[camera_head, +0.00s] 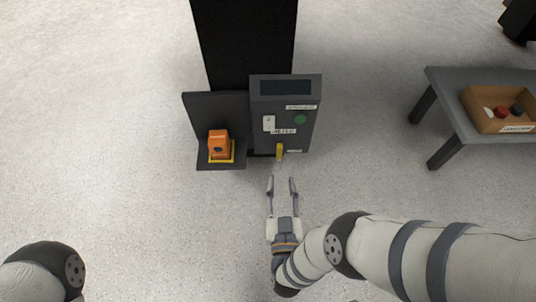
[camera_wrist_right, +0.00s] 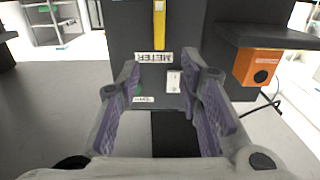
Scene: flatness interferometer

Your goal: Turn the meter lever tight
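The meter (camera_head: 286,115) is a dark grey box with a screen at its top, a green round button, a white switch and a METER label. Its yellow lever (camera_head: 279,151) sticks out low on the front. The lever also shows at the top of the right wrist view (camera_wrist_right: 159,24), where the meter (camera_wrist_right: 130,35) appears upside down. My right gripper (camera_head: 282,183) is open and empty, a short way in front of the lever, its fingers pointing at it. It also shows in the right wrist view (camera_wrist_right: 165,85). My left gripper is out of view.
An orange device (camera_head: 218,145) sits on a dark shelf (camera_head: 207,166) left of the meter. A grey table (camera_head: 470,128) at the right holds a cardboard box (camera_head: 480,112) with small items. The floor between is clear.

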